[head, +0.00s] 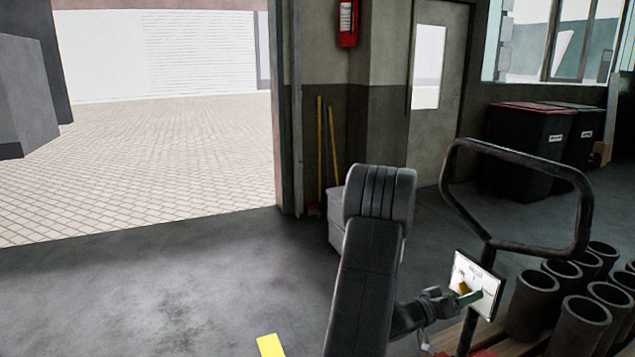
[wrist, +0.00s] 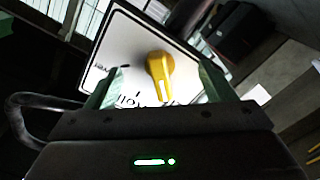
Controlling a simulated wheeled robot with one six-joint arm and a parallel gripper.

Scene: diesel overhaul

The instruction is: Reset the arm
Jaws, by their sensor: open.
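My arm reaches forward and to the right in the head view. My gripper (head: 468,297) is in front of a small white panel (head: 487,278) on the post of a cart or trolley. In the wrist view my gripper (wrist: 160,88) is open, with one pale green finger on each side. A yellow knob (wrist: 160,76) on the white panel (wrist: 122,50) shows between the fingers, with visible space on both sides. The knob (head: 462,286) is partly hidden by my gripper in the head view. Part of the panel's lettering is covered.
A dark tubular handle (head: 515,152) rises above the panel. Several dark cylinders (head: 585,318) stand on a pallet at right. Black bins (head: 532,145) stand by the far wall. Open floor (head: 150,290) lies at left, by a wide doorway.

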